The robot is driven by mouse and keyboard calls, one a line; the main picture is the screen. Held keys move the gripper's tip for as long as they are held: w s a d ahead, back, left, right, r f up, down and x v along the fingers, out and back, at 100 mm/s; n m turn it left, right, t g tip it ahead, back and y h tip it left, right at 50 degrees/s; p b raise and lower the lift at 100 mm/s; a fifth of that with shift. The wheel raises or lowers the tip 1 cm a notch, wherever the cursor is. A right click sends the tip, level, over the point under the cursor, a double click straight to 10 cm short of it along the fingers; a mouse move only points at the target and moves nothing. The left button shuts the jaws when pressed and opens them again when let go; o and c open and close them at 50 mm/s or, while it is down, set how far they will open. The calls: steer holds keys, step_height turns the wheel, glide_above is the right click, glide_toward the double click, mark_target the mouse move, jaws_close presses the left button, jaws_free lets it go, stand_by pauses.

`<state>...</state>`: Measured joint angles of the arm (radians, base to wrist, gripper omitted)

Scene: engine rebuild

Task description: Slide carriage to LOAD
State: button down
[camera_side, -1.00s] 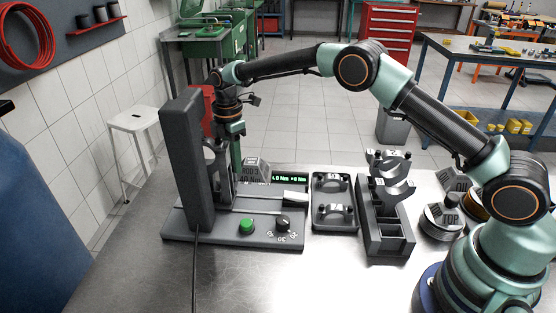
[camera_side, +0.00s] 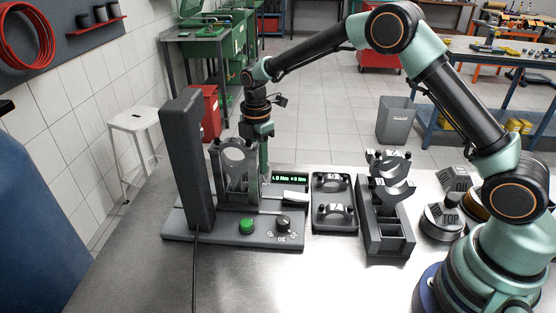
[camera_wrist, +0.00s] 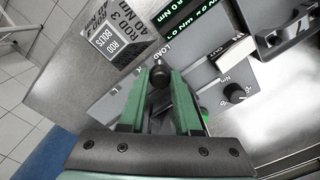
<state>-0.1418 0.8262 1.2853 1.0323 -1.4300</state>
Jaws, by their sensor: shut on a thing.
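The carriage (camera_side: 238,180) is a grey upright holder on the rails of the dark press base, carrying a grey rod with a round open ring (camera_side: 234,155). It stands just right of the tall dark column (camera_side: 186,160). My gripper (camera_side: 264,178) is behind and right of the ring, pointing down. In the wrist view my gripper's green fingers (camera_wrist: 159,84) are shut on a dark round knob (camera_wrist: 158,73). The LOAD label (camera_wrist: 161,47) is just beyond the knob. The side view hides the knob behind the carriage.
A green button (camera_side: 247,226) and a dial (camera_side: 282,222) sit on the base front. A green-lit display (camera_side: 290,179) stands behind. A tray with two caps (camera_side: 334,212) and a rack (camera_side: 385,235) are to the right. The front bench is clear.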

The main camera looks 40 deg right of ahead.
steer(key=shift+s+d+r, duration=0.1)
steer(key=shift+s+d, duration=1.65)
steer(key=shift+d, duration=0.2)
steer(key=shift+s, duration=0.1)
steer(key=c, duration=0.6)
jaws_free()
steer(key=shift+a+r, duration=0.1)
steer(key=shift+r, duration=0.25)
step_height(320, 180, up, 11)
steer(key=shift+r, duration=0.15)
